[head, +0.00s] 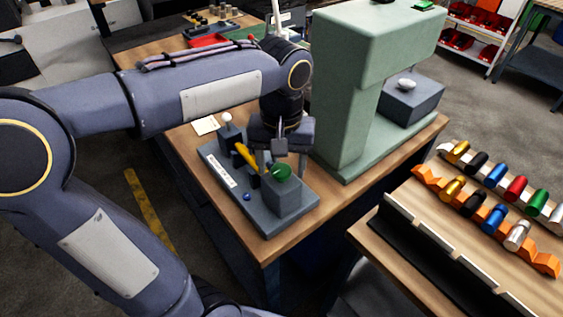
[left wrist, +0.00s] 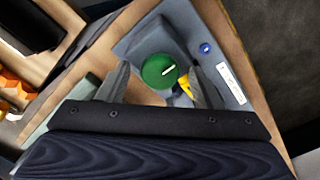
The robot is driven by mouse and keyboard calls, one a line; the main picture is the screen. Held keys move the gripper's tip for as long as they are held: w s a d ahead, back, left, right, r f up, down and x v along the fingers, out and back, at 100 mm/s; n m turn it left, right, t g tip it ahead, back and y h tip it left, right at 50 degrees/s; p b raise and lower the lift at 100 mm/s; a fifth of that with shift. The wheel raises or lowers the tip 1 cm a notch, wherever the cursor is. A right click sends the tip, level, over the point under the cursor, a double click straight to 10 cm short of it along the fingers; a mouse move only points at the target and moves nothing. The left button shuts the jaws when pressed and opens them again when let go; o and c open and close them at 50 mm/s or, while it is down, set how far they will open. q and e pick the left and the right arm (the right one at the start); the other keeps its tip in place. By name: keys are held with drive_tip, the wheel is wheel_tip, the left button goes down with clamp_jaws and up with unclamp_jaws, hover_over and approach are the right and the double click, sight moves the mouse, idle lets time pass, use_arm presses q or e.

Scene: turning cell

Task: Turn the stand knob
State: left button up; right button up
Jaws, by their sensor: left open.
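The stand knob is a round green disc with a white line (head: 281,173) on top of a grey block on the stand (head: 252,218). In the left wrist view the knob (left wrist: 158,71) lies between my two fingers, with a gap on each side. My left gripper (head: 283,166) points down over the knob and is open; it also shows in the left wrist view (left wrist: 158,80). Whether the fingertips are level with the knob or above it is hard to tell. My right gripper is in neither view.
A yellow handle (head: 243,154), a white ball-topped post (head: 226,118) and a blue button (head: 247,197) are close by on the stand. A large green machine (head: 345,110) stands just right of my gripper. Coloured cylinders (head: 489,218) lie on a rack at the right.

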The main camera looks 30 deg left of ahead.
use_arm(q)
drive_tip(key=c, duration=1)
